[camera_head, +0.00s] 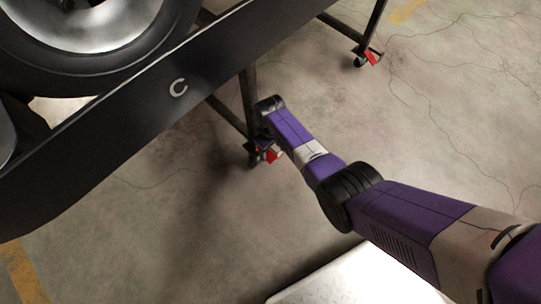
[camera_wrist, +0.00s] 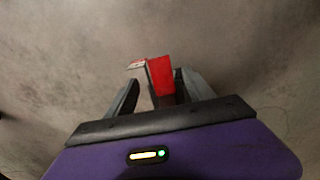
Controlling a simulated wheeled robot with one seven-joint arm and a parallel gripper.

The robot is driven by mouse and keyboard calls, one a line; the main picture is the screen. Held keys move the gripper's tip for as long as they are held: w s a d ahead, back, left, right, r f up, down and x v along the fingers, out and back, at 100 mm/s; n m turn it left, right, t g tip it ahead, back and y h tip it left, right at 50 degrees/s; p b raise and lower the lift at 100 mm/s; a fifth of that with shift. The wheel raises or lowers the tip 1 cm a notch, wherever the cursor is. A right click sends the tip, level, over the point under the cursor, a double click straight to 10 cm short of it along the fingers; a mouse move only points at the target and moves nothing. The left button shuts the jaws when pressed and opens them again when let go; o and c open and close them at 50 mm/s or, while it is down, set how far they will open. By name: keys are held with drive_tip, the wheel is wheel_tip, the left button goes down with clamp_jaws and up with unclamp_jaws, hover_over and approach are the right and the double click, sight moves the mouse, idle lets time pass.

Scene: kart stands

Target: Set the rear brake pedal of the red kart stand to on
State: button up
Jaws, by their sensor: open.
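A dark stand leg (camera_head: 249,98) comes down below the kart to a castor (camera_head: 253,160) with a red brake pedal (camera_head: 272,156). In the wrist view the red pedal (camera_wrist: 161,75) shows as a red face beside a pale grey part (camera_wrist: 139,71). My gripper (camera_wrist: 160,80) is open, with one finger on each side of the pedal and no clear grip on it. My arm reaches in from the right in the head view, and its wrist hides part of the castor area. The pedal's on or off position cannot be told.
A black kart side panel (camera_head: 120,108) marked C and a large wheel (camera_head: 90,50) overhang the upper left. Another castor (camera_head: 360,62) with a red pedal (camera_head: 371,58) stands at the upper right. The concrete floor (camera_head: 130,215) is clear around the near castor.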

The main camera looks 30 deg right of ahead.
sight(270, 157)
wheel_tip(270, 157, down, 6)
drive_tip(key=b, duration=0.3)
drive_tip(key=shift+r, duration=0.15)
clamp_jaws()
